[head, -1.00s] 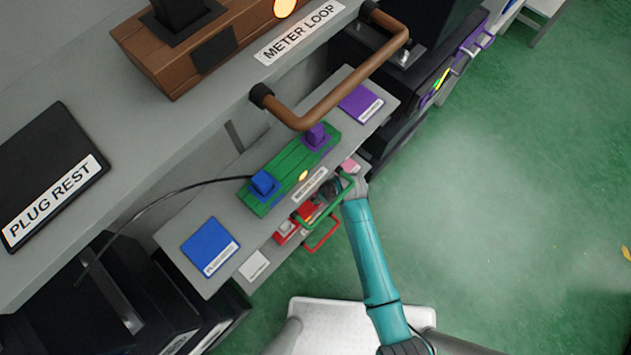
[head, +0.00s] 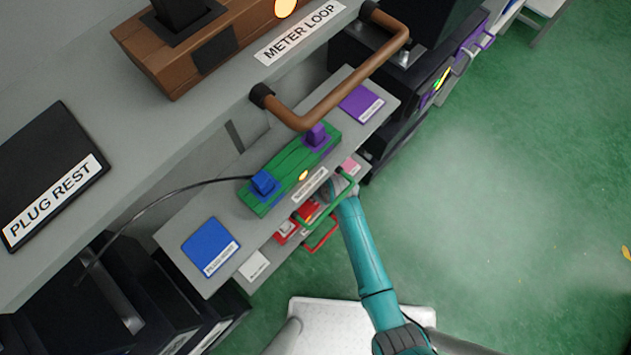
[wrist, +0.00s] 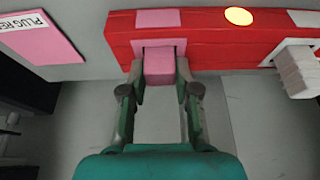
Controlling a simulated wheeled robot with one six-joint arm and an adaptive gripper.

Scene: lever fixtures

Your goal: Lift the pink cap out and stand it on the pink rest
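The pink cap (wrist: 159,66) sits in a pale-framed slot in the red block (wrist: 215,47) in the wrist view. My gripper (wrist: 160,72) is open, its fingertips on either side of the cap, with what look like narrow gaps. Whether either tip touches it is unclear. The pink rest (wrist: 36,38) lies flat at the upper left of the wrist view, with a white label. In the head view, part of the pink rest (head: 350,166) shows on the lower shelf.
A white plug (wrist: 297,70) stands in the red block's other slot. In the head view, a green handle (head: 325,205) and a red handle (head: 322,236) stick out near my arm. A green block (head: 285,175) is on the shelf above. Open floor lies to the right.

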